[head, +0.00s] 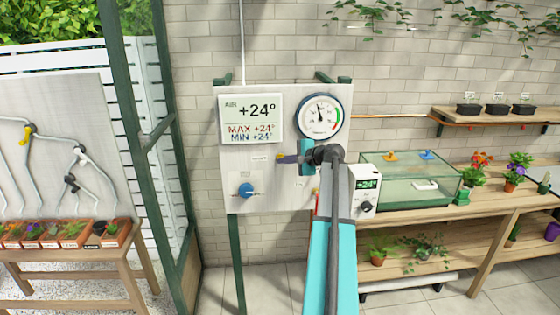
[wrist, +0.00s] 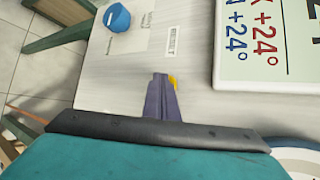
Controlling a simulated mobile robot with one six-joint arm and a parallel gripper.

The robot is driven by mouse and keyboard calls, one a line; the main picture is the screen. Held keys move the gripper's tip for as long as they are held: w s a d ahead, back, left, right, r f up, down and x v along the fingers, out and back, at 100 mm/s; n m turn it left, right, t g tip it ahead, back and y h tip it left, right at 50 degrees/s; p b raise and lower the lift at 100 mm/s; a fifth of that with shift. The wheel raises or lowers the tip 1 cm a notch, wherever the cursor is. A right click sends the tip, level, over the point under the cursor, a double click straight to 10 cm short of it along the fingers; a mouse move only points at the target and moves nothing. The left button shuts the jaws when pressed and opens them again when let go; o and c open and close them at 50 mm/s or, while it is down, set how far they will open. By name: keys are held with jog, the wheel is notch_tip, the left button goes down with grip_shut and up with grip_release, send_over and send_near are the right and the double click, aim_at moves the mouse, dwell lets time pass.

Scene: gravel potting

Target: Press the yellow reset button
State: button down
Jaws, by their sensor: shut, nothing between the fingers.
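The yellow reset button (wrist: 173,82) shows in the wrist view as a small yellow edge right beside my fingertips, partly hidden behind them. In the head view I cannot make it out; my gripper (head: 281,159) is in front of that part of the panel. My gripper (wrist: 160,76) is shut and empty, its purple-grey fingers pointing at the light metal panel (head: 235,175). The fingertips are at or very close to the panel face. I cannot tell whether they touch the button.
The panel carries a temperature display (head: 251,119), a round gauge (head: 320,116) and a blue knob (head: 246,190). A small white controller (head: 365,191) is right of my arm, near a glass tank (head: 408,182) on a wooden bench (head: 500,213). Potted plants stand on a table at left.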

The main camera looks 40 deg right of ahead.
jog(key=shift+s+a, duration=0.65)
jog(key=shift+s, duration=0.1)
jog(key=shift+s, duration=0.1)
jog(key=shift+s+a, duration=1.6)
jog(key=shift+s, duration=0.25)
